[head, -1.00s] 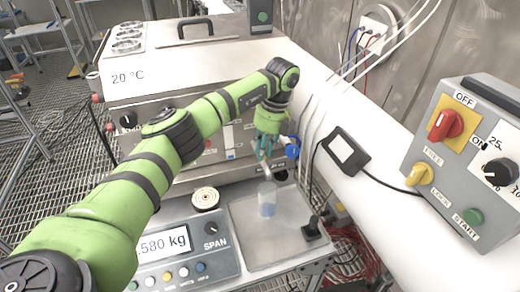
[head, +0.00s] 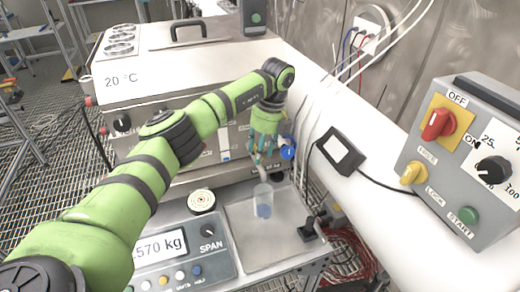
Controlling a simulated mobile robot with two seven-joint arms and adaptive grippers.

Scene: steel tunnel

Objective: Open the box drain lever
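The box (head: 185,75) is a steel bath marked 20 °C, with a handled lid. A small blue part (head: 288,152), which may be the drain lever, sits low at the right of its front. My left gripper (head: 262,158) points down just left of this blue part, its teal fingers close together. Whether they touch it or hold anything is too small to tell. A pale spout-like piece shows below the fingers, above a clear beaker (head: 264,203) with blue at its bottom. My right gripper is out of view.
The beaker stands on the bare plate of a scale (head: 238,228) with a display ending in 570 kg. A small dark lever (head: 309,230) is right of the plate. A grey control box (head: 465,150) and a black device (head: 340,152) are on the right.

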